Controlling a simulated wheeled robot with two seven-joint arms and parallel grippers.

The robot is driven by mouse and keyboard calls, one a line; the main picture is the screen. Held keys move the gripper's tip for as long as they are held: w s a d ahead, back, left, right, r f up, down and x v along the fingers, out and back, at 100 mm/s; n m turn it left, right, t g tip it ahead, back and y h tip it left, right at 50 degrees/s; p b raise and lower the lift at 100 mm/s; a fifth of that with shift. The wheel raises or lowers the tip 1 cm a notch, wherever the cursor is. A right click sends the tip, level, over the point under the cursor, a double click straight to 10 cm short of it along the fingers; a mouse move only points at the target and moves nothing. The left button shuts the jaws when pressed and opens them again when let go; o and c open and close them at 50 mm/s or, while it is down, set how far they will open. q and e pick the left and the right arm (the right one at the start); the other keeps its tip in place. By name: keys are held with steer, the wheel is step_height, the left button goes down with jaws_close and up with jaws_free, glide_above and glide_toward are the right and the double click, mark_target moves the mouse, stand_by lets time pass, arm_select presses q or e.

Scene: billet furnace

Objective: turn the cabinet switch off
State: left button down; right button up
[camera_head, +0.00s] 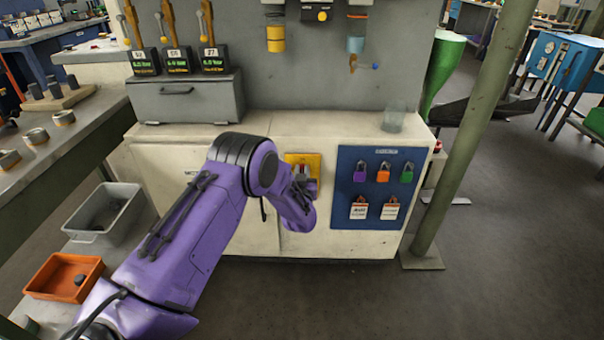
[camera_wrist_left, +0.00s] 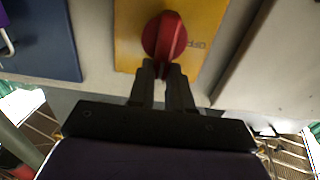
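The cabinet switch is a round red knob with a raised grip bar, on a yellow plate (camera_head: 314,162) on the front of the white cabinet (camera_head: 270,240). In the left wrist view the red knob (camera_wrist_left: 165,36) is large on its yellow plate (camera_wrist_left: 205,25). My left gripper (camera_wrist_left: 163,70) is at the knob, its two dark fingertips close together on either side of the lower end of the grip bar. They look shut on it. In the head view my purple forearm and wrist partly cover the plate and gripper (camera_head: 303,178). My right gripper is not in view.
A blue board (camera_head: 380,220) with several padlocks and tags is right of the switch. A glass (camera_head: 393,121) stands on the cabinet top, and a grey box (camera_head: 187,98) at its left. A green post (camera_head: 450,150) stands right; floor there is partly clear.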

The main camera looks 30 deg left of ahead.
arm_select(q)
steer(key=shift+a+n, duration=0.1)
steer(key=shift+n, duration=0.2)
steer(key=shift+s+a+f+n+b, duration=0.4)
steer(key=shift+n+b, duration=0.6)
steer(key=shift+n, duration=1.85)
steer(key=shift+s+a+f+n+b, duration=0.25)
steer(key=shift+f+n+b, duration=0.6)
steer(key=shift+n, duration=2.05)
steer(key=shift+s+a+f+n+b, duration=0.25)
steer(key=shift+n+b, duration=0.9)
steer(key=shift+n, duration=1.7)
steer(key=shift+w+a, duration=0.1)
steer(key=shift+a, duration=0.05)
steer(key=c, duration=1)
jaws_free()
steer(key=shift+c, duration=0.2)
steer(key=p+v, duration=0.1)
steer(key=v, duration=0.9)
steer(key=shift+s, duration=0.25)
